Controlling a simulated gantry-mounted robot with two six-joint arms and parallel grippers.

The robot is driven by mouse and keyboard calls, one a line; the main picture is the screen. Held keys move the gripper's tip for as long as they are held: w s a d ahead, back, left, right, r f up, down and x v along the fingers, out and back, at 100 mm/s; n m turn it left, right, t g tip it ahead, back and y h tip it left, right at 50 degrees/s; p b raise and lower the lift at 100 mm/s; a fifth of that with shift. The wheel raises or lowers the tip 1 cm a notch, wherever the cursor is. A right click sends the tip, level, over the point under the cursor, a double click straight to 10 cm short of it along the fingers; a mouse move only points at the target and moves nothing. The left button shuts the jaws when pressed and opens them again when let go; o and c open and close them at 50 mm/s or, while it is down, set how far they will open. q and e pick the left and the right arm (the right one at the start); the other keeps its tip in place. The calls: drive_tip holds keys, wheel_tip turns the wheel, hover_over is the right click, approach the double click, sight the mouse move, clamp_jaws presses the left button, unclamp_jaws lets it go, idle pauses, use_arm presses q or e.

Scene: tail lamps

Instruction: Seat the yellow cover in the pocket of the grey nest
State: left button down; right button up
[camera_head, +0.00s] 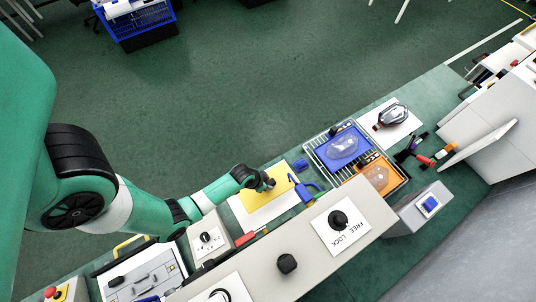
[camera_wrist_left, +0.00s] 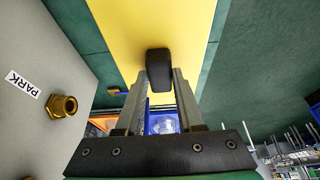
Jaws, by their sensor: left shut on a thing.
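The yellow cover (camera_head: 283,183) is a flat plate with a dark knob-like handle. It is over a white sheet (camera_head: 262,215) on the bench; I cannot tell whether it touches the sheet. My left gripper (camera_head: 268,184) is shut on the cover's handle. In the left wrist view the black handle sits between the fingertips (camera_wrist_left: 160,78), with the yellow cover (camera_wrist_left: 125,30) beyond it. A long grey housing (camera_head: 285,240) with black knobs and a FREE LOCK label stands in front; I cannot make out a nest pocket. My right gripper is not in view.
A wire rack holds a blue tray (camera_head: 342,146) and an orange tray (camera_head: 379,177), right of the cover. A blue clamp-like tool (camera_head: 303,188) lies close to the cover. A lamp (camera_head: 392,115) rests on a white sheet. A grey button box (camera_head: 420,208) stands at right.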

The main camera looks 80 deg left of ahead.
use_arm(q)
wheel_tip(320, 180, down, 3)
drive_tip(key=shift+f+b, duration=0.2)
drive_tip(key=shift+b, duration=0.75)
drive_tip(key=shift+r, duration=0.1)
wheel_tip(320, 180, down, 4)
drive_tip(key=b, duration=0.3)
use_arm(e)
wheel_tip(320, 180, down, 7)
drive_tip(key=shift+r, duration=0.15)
use_arm(q)
drive_tip(key=shift+f, duration=0.2)
drive_tip(key=shift+f+b, duration=0.15)
drive_tip(key=shift+b, duration=0.15)
drive_tip(key=c, duration=1)
unclamp_jaws()
drive_tip(key=shift+f, duration=0.1)
drive_tip(key=o, duration=0.5)
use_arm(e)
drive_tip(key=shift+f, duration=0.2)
